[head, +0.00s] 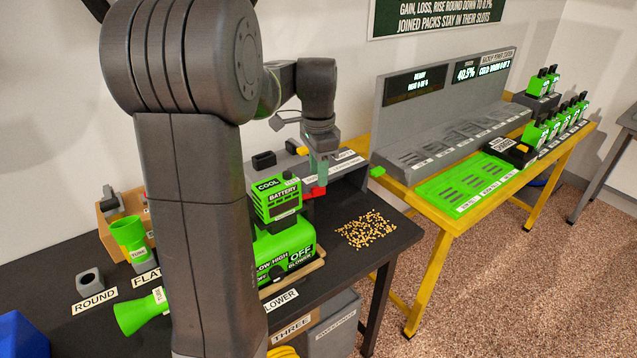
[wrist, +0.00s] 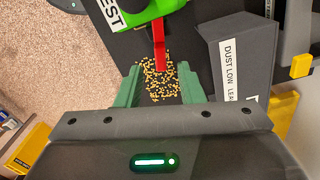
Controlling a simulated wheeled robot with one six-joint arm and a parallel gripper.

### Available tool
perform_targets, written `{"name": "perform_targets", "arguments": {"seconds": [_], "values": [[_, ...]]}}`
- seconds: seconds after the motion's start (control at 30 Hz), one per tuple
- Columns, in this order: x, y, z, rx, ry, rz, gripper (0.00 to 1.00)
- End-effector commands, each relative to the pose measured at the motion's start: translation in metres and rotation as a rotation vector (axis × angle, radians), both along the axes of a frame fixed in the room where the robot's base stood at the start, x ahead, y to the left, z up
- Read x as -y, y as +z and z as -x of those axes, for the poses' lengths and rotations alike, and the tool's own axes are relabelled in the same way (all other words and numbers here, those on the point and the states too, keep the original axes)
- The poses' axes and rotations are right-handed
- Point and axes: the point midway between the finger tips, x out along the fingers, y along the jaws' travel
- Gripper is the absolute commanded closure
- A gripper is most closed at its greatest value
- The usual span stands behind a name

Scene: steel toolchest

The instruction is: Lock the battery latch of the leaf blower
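The green leaf blower (head: 285,247) rests on the dark bench, partly hidden by my arm, with an OFF label on its body. A green and black battery (head: 276,203) marked COOL is seated on top. The red latch (head: 315,192) sticks out to the right of the battery. My gripper (head: 318,172) points down just above the latch. In the wrist view, the green fingers of my gripper (wrist: 161,85) are apart. The red latch (wrist: 160,47) reaches down to the gap between them; contact is not clear. Part of the green blower shows at the top.
Yellow pellets (head: 366,229) lie scattered on the bench's right end. A grey dust unit (head: 345,170) stands behind the gripper. Green nozzles (head: 130,240) are at the left. A yellow-framed table (head: 440,210) with a charging station stands to the right.

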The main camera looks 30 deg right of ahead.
Motion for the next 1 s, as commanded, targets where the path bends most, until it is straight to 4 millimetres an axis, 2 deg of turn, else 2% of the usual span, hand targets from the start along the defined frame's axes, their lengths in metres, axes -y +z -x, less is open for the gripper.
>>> {"name": "perform_targets", "arguments": {"seconds": [0.1, 0.23, 0.6, 0.8, 1.0], "values": [[0.0, -0.019, 0.0, -0.001, 0.0, -0.001, 0.65], [0.0, -0.032, 0.0, -0.001, 0.0, 0.0, 0.65], [0.0, -0.037, 0.0, 0.001, 0.0, 0.001, 0.65], [0.0, -0.037, 0.0, 0.001, 0.0, 0.0, 1.0], [0.0, -0.036, 0.0, 0.001, 0.02, 0.0, 1.0]]}}
